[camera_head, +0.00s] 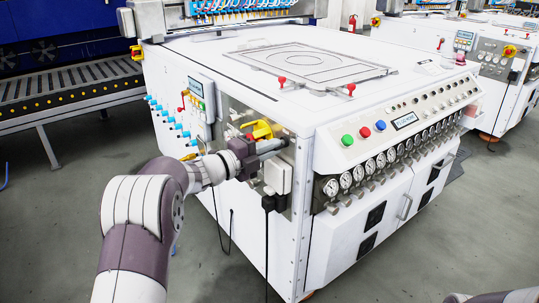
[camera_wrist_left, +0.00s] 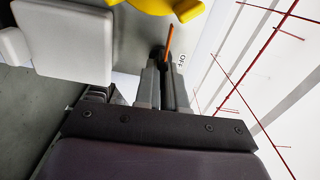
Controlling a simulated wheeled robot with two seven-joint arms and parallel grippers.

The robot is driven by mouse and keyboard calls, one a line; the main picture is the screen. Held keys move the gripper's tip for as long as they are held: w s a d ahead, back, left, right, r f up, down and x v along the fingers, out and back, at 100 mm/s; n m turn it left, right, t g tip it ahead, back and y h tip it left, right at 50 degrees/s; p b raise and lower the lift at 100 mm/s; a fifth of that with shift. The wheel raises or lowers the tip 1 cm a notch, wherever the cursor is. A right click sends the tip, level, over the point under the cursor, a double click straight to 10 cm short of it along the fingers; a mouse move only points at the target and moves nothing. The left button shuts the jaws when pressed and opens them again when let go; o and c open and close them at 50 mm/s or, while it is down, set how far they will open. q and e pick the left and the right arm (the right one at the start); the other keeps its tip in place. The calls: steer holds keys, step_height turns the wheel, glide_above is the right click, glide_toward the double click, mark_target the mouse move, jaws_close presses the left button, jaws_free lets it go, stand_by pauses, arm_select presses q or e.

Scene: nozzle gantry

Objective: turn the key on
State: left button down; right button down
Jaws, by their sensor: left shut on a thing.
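My left gripper (camera_head: 285,144) reaches in from the left to the upper part of the machine's recessed corner panel. In the left wrist view its fingers (camera_wrist_left: 166,68) are shut on the key (camera_wrist_left: 165,54), a small dark piece at the panel, mostly hidden between the fingertips. A thin orange mark (camera_wrist_left: 168,40) rises from it, tilted slightly right. A small round label (camera_wrist_left: 181,59) that seems to read "OFF" sits just right of the fingertips. In the head view the key cannot be made out behind the fingers. My right gripper is out of view.
A yellow part (camera_head: 262,130) sits close beside the gripper, also at the top of the left wrist view (camera_wrist_left: 170,5). A white box (camera_head: 278,176) with a hanging cable is just below. Gauges (camera_head: 357,174) and coloured buttons (camera_head: 364,131) line the front, right of the corner.

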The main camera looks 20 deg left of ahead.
arm_select(q)
steer(key=shift+m, duration=0.4)
steer(key=c, duration=1.2)
jaws_free()
steer(key=shift+d, duration=0.1)
steer(key=p+v, duration=0.2)
steer(key=v, duration=1)
steer(key=shift+s+a+p, duration=0.2)
steer(key=shift+a+p, duration=0.1)
steer(key=shift+p, duration=0.05)
